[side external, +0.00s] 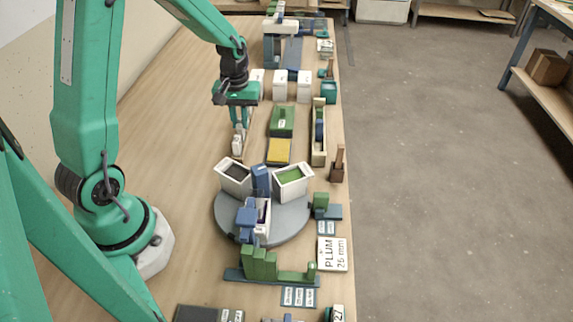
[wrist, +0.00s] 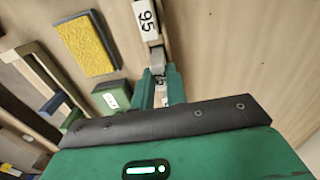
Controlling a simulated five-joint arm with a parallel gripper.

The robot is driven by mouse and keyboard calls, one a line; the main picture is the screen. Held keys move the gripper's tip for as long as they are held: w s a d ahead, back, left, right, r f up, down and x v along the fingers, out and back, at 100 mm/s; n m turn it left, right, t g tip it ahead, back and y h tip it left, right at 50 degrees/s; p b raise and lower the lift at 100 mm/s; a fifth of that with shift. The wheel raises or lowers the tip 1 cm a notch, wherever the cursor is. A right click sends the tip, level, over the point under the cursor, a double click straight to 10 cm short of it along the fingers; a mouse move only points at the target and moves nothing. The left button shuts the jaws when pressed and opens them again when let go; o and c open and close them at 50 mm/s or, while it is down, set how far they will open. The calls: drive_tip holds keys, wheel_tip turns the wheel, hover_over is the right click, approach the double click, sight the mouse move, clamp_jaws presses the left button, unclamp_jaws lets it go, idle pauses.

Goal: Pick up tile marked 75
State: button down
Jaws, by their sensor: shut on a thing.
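My gripper (wrist: 160,86) is shut on a small white tile (wrist: 160,77) in the wrist view. Its dark mark is partly hidden between the green fingers, so I cannot read it in full. Another white tile marked 95 (wrist: 146,18) lies just beyond the fingertips, with a grey piece (wrist: 157,55) between the two. In the side external view my gripper (side external: 239,130) points down at the wooden table, left of the green and yellow blocks. A white tile (side external: 237,145) shows at its fingertips; its mark is too small to read there.
A yellow-topped pad (wrist: 86,45) and a green block (wrist: 112,97) lie beside the gripper. A round grey turntable (side external: 230,222) with white bins stands in front. White boxes (side external: 280,85) stand behind to the right. The table (side external: 160,120) left of the gripper is clear.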

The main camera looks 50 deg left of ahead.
sight(240, 122)
drive_tip(key=shift+r, duration=3.25)
